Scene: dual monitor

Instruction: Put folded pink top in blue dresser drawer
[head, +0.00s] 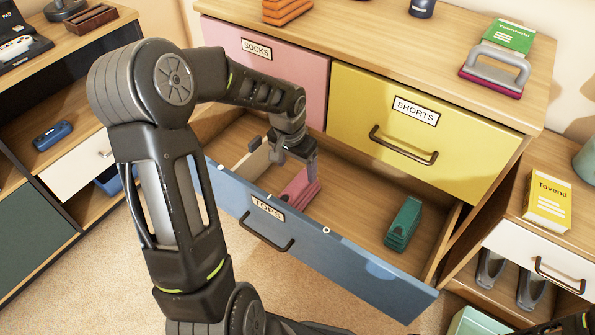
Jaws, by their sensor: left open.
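The blue dresser drawer (341,262), labelled TOPS, is pulled open at the bottom of the dresser. A folded pink top (298,190) lies inside it, left of the middle, just behind the blue front. My left gripper (293,163) reaches down into the drawer over the pink top, with its fingers open. The fingers are right at the top, but whether they touch it is hard to tell. My left arm hides part of the drawer's left side. My right gripper does not show.
A folded green garment (403,223) lies in the right part of the drawer, with bare floor between. The yellow SHORTS drawer (425,130) and pink SOCKS drawer (270,60) are shut above. A side cabinet (540,255) stands close on the right.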

